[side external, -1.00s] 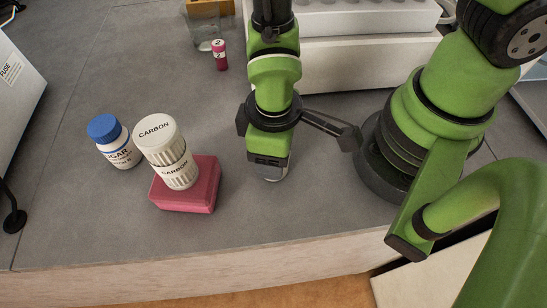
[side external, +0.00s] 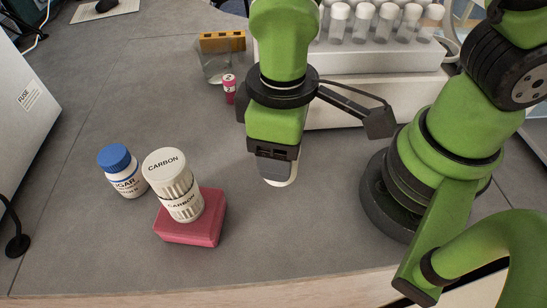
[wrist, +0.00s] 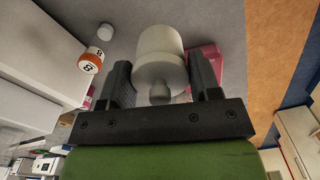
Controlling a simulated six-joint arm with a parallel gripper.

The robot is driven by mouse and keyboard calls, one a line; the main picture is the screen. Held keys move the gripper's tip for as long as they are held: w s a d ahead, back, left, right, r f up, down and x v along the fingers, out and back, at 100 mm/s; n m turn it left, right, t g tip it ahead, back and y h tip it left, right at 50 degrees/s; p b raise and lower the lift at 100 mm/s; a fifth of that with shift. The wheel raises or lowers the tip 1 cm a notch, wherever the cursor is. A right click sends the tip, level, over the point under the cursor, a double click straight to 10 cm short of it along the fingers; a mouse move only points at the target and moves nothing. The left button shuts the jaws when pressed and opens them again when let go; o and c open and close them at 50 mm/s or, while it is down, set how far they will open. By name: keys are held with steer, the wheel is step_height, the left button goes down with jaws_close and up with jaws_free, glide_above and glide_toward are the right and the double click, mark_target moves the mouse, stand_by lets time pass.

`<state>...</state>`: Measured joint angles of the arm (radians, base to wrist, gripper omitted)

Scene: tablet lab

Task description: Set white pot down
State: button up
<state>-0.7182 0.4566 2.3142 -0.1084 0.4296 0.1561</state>
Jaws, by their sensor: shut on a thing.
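The white pot (wrist: 160,50) is a pale round vessel with a small knob facing my wrist camera. In the wrist view it sits between the two dark fingers of my gripper (wrist: 160,88), which are shut on it. In the side view my gripper (side external: 276,168) points down over the grey bench, right of the pink block. A little pale surface shows at its lower end. Most of the pot is hidden there. I cannot tell exactly how high the pot is above the bench.
A white jar labelled CARBON (side external: 174,185) stands on a pink block (side external: 190,225), with a blue-capped bottle (side external: 122,172) on its left. A small red vial (side external: 229,88) and a rack of tubes (side external: 375,60) are farther back. Grey bench is clear in front of my gripper.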

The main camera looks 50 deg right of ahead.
steer(key=w+d+m, duration=0.2)
steer(key=w+m, duration=0.2)
steer(key=w, duration=0.5)
steer(key=w+d+m, duration=0.2)
steer(key=w+m, duration=0.1)
steer(key=w, duration=0.6)
steer(key=shift+w+d+f, duration=0.1)
steer(key=shift+f, duration=4.45)
steer(key=shift+f, duration=0.15)
steer(key=o, duration=0.9)
